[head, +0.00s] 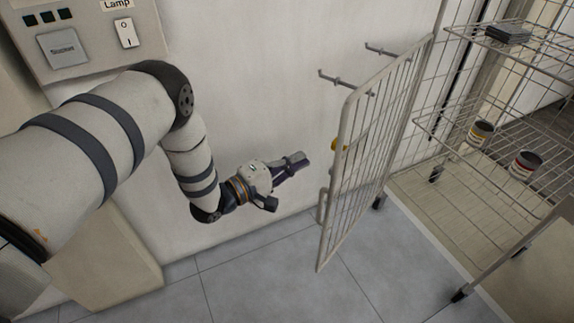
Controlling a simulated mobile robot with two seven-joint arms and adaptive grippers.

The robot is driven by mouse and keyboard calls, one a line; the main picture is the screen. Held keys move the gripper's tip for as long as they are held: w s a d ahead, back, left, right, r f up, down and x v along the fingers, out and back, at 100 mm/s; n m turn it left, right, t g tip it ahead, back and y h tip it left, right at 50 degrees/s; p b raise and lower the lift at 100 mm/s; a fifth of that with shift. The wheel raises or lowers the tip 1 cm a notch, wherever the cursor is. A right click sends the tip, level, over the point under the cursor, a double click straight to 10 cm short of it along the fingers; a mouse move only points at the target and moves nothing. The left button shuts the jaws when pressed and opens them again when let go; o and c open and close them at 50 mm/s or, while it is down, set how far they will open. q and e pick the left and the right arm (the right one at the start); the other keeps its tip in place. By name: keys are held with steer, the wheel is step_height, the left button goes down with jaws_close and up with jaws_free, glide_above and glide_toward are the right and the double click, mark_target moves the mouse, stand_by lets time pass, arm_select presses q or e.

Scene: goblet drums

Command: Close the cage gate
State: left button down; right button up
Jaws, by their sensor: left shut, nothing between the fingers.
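The cage gate (366,140) is a pale wire-mesh panel in the middle right of the head view. It stands swung open, away from the wire cage (484,115) on the right. My left gripper (304,158) is shut and empty, to the left of the gate's near edge, with a visible gap between them. My right gripper is not in the view.
Two cans (480,132) (525,165) stand on a cage shelf, and a dark stack (507,33) lies on the shelf above. Metal hooks (345,82) stick out near the gate's top. A switch panel (90,35) is at the upper left. Tiled floor (270,270) is clear below.

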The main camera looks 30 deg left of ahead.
mark_target(352, 154)
arm_select(q)
steer(key=shift+w+d+p, duration=0.1)
steer(key=shift+w+d, duration=0.25)
steer(key=shift+d, duration=0.55)
steer(key=shift+w+d+p, duration=0.15)
steer(key=shift+w+d, duration=0.25)
steer(key=shift+d, duration=0.55)
steer(key=shift+w+d+p, duration=0.1)
steer(key=shift+w+d, duration=0.25)
steer(key=shift+d, duration=0.55)
steer(key=shift+d, duration=0.1)
